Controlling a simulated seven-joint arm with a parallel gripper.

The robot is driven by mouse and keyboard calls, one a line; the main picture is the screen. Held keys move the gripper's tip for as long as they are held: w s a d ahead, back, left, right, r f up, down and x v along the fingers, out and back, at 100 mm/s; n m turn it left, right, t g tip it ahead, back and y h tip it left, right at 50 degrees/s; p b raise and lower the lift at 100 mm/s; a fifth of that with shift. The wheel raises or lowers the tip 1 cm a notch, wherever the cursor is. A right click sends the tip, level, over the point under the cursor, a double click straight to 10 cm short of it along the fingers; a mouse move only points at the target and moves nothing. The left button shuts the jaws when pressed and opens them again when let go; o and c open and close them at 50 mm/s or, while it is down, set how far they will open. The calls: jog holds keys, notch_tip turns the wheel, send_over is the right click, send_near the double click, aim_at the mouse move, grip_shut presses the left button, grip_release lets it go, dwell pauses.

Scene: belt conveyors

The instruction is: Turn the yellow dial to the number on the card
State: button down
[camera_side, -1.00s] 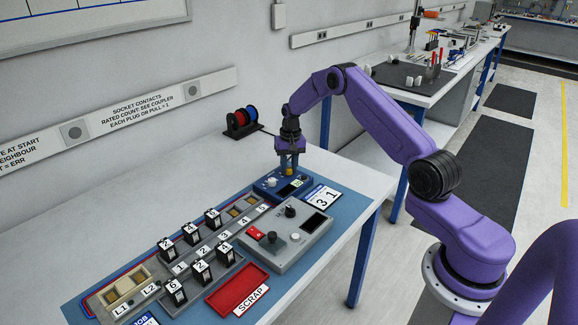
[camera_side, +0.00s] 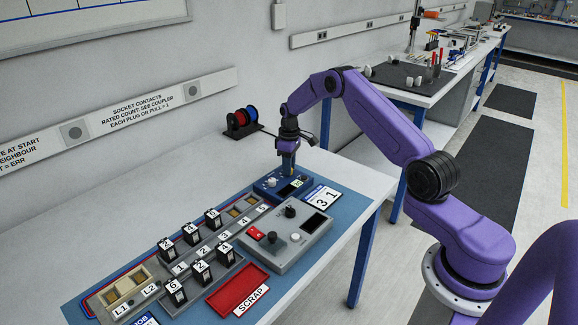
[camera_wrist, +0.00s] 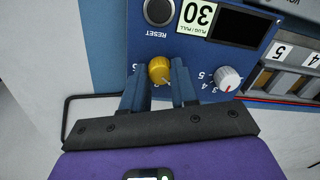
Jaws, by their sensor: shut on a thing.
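The yellow dial (camera_wrist: 159,69) sits on the blue box, seen in the wrist view between my two fingers. My gripper (camera_wrist: 160,78) is shut on it; in the side view my gripper (camera_side: 288,174) points down at the box and hides the dial. The blue box (camera_side: 264,190) carries a label reading 30, PLUG/PULL. A white card (camera_side: 322,198) right of the box shows 3 and 1.
A white dial (camera_wrist: 228,77) stands close beside the right finger. The RESET button (camera_wrist: 159,11) is above the yellow dial. A grey control box (camera_side: 287,240), numbered plugs (camera_side: 200,270) and a red SCRAP tray (camera_side: 237,287) lie nearer the camera.

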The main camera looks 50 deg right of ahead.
jog(key=n, duration=0.5)
dwell(0.6)
jog(key=c, duration=0.9)
grip_release()
jog(key=r, duration=1.7)
jog(key=shift+w+d+r, duration=0.2)
jog(key=shift+w+r, duration=0.05)
jog(key=shift+w, duration=0.05)
